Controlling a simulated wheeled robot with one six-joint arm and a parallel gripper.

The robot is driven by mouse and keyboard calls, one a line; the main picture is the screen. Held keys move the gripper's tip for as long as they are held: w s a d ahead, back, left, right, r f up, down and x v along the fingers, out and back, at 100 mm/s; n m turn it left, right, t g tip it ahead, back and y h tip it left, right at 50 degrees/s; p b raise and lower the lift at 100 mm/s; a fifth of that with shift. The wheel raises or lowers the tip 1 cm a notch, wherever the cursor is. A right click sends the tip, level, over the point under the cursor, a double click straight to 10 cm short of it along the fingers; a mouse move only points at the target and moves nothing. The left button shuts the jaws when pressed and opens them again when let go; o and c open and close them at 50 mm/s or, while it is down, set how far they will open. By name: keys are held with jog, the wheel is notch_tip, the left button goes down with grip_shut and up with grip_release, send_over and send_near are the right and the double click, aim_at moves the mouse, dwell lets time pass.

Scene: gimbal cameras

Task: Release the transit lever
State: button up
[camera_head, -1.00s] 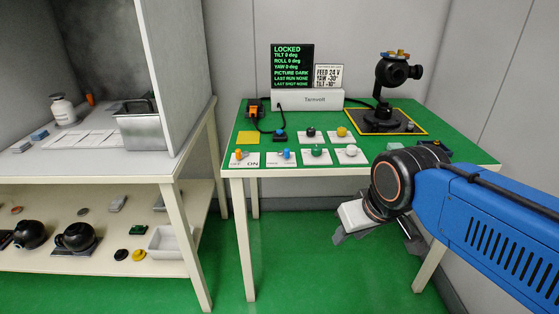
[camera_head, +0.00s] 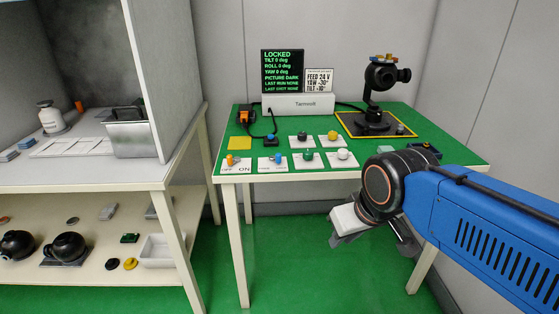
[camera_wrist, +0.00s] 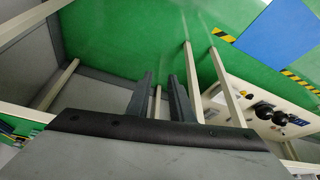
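A black gimbal camera (camera_head: 381,76) stands on a yellow-edged black pad at the back right of a green-topped table (camera_head: 215,175). Along the front are small white plates with an orange lever (camera_head: 230,159) marked OFF and ON, a blue lever (camera_head: 278,159), and black, yellow, green and white knobs. I cannot tell which part is the transit lever. A black screen (camera_head: 282,72) reads LOCKED, with tilt, roll and yaw at 0 deg and picture dark. My gripper (camera_head: 376,236) is in front of and below the table's front edge, open and empty; its two fingers stand apart in the wrist view (camera_wrist: 160,82).
A white Tarmvolt box (camera_head: 298,104) and a feed card (camera_head: 318,81) stand at the table's back. A shelf unit (camera_head: 120,181) with a metal bin (camera_head: 138,139) stands left. Green floor below is clear.

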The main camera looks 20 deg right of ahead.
jog(key=shift+w+r, duration=0.1)
grip_shut()
jog(key=w+d+r+m+y, duration=0.1)
jog(key=w+d+r+y, duration=0.2)
jog(key=w, duration=0.5)
jog(key=w+d+r+m+g+y, duration=0.1)
jog(key=w+d+r+y, duration=0.2)
jog(key=w+r, duration=0.3)
jog(key=w+d+r+m+y, duration=0.1)
jog(key=w+r, duration=0.4)
jog(key=w, duration=0.5)
jog(key=shift+w+d+r+m+g+y, duration=0.3)
jog(key=shift+d+m+g+y, duration=0.1)
jog(key=shift+d+y, duration=0.65)
jog(key=shift+d+f, duration=0.1)
jog(key=x, duration=1.1)
jog(key=shift+w+a+r, duration=0.1)
jog(key=shift+a+r, duration=0.2)
jog(key=shift+a, duration=0.15)
jog(key=shift+w+a, duration=0.2)
jog(key=shift+a, duration=0.3)
jog(key=shift+w+a, duration=0.2)
jog(key=shift+a, duration=0.3)
